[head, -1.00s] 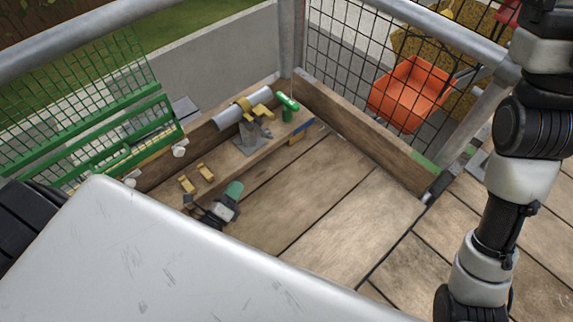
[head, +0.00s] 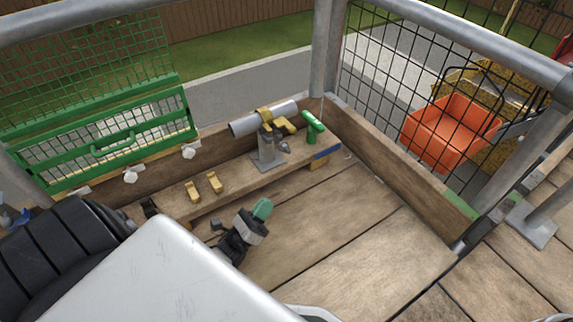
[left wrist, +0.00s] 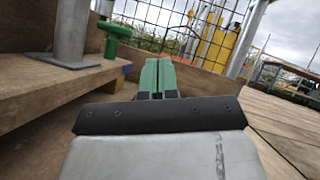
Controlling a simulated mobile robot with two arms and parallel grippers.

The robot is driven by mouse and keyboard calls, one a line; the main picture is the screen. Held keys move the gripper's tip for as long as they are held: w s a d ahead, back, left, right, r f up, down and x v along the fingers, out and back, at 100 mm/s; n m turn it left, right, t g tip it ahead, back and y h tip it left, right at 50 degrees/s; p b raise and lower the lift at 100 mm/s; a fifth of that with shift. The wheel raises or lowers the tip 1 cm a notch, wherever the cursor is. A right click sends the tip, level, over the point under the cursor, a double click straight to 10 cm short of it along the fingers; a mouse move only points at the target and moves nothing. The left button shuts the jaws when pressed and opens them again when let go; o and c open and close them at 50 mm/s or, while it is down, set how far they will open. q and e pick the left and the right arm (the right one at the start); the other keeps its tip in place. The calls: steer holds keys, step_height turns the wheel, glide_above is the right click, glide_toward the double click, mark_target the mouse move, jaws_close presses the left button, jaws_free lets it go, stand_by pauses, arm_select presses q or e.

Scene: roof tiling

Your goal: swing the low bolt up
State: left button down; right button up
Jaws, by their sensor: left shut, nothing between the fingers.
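My left gripper (head: 262,208) has green fingers, which are shut and empty. It is above the wooden floor, just in front of the low plank bench (head: 230,196). In the left wrist view the closed fingers (left wrist: 157,78) point ahead along the floor. A green T-shaped handle (head: 312,125) stands on the bench's far end, apart from the gripper; it also shows in the wrist view (left wrist: 117,30). A green mesh gate (head: 100,150) is at the left, with pale knobs (head: 131,175) below it. I cannot tell which part is the low bolt. My right gripper is out of view.
A grey bracket (head: 267,155) on the bench carries a grey tube (head: 264,118) with brass parts. Two brass blocks (head: 214,183) sit on the bench. Wooden boards and black mesh close the right side, with an orange bin (head: 452,128) beyond. The plank floor (head: 340,240) is clear.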

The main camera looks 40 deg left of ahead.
mark_target(281, 145)
arm_select(q)
steer(key=s+a+r+b+x, duration=0.1)
steer(key=b+x, duration=0.4)
steer(key=x, duration=0.7)
steer(key=shift+w+a+r, duration=0.15)
steer(key=shift+w+r, duration=0.1)
steer(key=shift+r, duration=0.5)
